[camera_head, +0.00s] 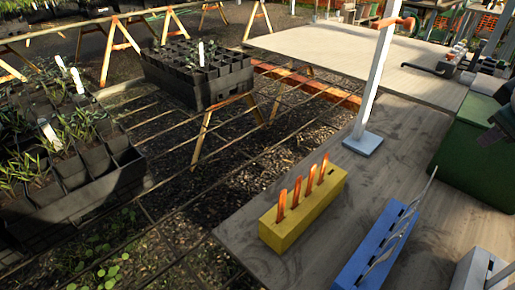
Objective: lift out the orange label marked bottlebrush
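Several orange labels (309,183) stand upright in a row in a yellow block (291,227) on the grey wooden table. Any writing on them is too small to read, so I cannot tell which is marked bottlebrush. My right gripper (494,125) shows only as a dark part at the right edge, above a green box (475,150). It is far to the right of the labels, and its fingers cannot be made out clearly. My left gripper is not in view.
A blue block (378,250) with thin grey pieces stands right of the yellow one. A pale post (375,80) on a blue-grey base rises behind. A white block (475,270) is at the lower right. Black plant trays (198,75) with white labels stand on slatted benches at left.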

